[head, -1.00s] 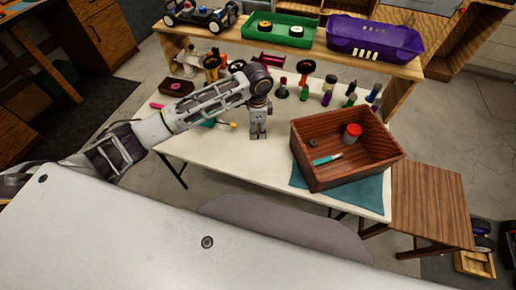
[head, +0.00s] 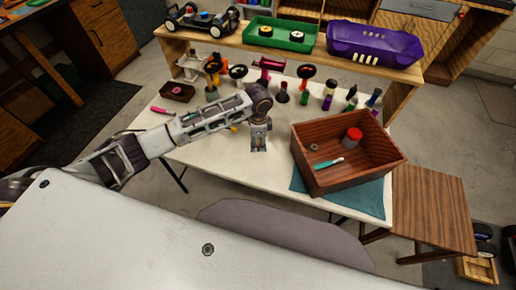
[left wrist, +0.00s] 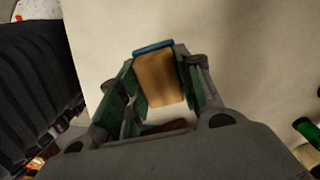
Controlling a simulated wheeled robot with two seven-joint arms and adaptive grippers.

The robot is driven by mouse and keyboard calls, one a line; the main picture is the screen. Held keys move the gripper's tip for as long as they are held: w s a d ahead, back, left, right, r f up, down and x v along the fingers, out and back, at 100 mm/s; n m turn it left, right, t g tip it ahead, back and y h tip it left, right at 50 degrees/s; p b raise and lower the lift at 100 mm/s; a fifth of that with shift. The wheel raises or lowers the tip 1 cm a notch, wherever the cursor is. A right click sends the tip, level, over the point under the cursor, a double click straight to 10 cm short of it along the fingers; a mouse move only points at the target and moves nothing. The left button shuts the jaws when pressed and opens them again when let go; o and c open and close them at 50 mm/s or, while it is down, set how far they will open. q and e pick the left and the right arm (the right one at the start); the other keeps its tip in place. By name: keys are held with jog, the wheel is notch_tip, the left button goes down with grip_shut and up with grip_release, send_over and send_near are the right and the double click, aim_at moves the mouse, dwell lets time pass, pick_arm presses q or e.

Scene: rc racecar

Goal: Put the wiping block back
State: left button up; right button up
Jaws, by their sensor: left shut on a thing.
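My left gripper (head: 259,147) is over the middle of the white table, pointing down, left of the wooden crate. In the left wrist view my left gripper (left wrist: 156,62) is shut on the wiping block (left wrist: 158,80), a wooden block with a blue edge. The block sits between the green-lined fingers, with the pale table behind it. I cannot tell its exact height above the table. In the head view the block is not clearly visible. My right gripper is not in view.
The wooden crate (head: 307,171) stands on a teal cloth (head: 370,198) at right, with a red-capped jar (head: 352,136) and a teal tool (head: 328,163) inside. Several bottles and tools line the back. The shelf holds a green tray (head: 281,41) and purple car body (head: 374,43).

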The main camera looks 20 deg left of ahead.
pick_arm(q)
jog(key=shift+f, duration=0.3)
jog(key=shift+f, duration=1.85)
jog(key=shift+f, duration=0.15)
jog(key=o, duration=0.9)
notch_tip(320, 180, up, 12)
jog(key=shift+r, duration=0.15)
